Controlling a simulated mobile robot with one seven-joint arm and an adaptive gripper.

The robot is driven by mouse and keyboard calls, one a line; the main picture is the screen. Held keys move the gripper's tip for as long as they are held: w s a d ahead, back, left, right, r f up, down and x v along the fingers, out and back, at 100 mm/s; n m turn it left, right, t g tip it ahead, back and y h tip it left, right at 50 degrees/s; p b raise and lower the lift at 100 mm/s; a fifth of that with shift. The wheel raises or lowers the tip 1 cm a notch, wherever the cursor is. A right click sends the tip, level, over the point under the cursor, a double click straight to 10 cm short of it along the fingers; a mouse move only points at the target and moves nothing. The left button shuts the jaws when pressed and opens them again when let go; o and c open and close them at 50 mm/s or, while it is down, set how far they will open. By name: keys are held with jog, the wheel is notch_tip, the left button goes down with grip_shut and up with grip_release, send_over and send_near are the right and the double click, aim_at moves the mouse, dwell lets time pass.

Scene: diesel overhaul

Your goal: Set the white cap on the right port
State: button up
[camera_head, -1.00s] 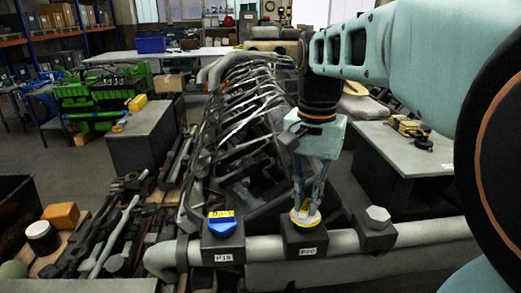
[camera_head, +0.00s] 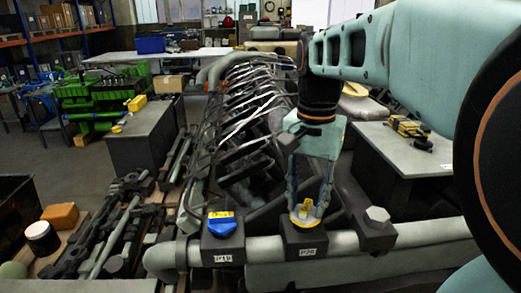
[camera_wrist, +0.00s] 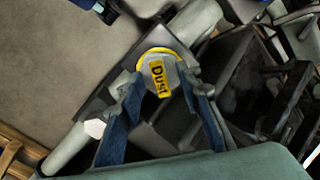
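A white six-sided cap (camera_head: 377,215) sits on the dark block (camera_head: 377,239) at the right of the pipe; it also shows in the wrist view (camera_wrist: 95,128). The middle block (camera_head: 304,238) bears a round yellow-rimmed cap (camera_head: 305,216). In the wrist view this cap (camera_wrist: 159,72) has a pale grey middle and a yellow "Dust" label. My gripper (camera_head: 308,207) is over the middle block, its fingers spread on either side of that cap. The left block (camera_head: 222,246) bears a blue cap (camera_head: 222,225) with a yellow label.
The pale pipe (camera_head: 435,231) runs along the front through the blocks. The engine (camera_head: 250,120) lies behind it. A pallet with loose parts and a white-topped jar (camera_head: 42,236) is at the left. A grey bench (camera_head: 410,158) stands at the right.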

notch_tip(320, 180, up, 12)
dwell(0.5)
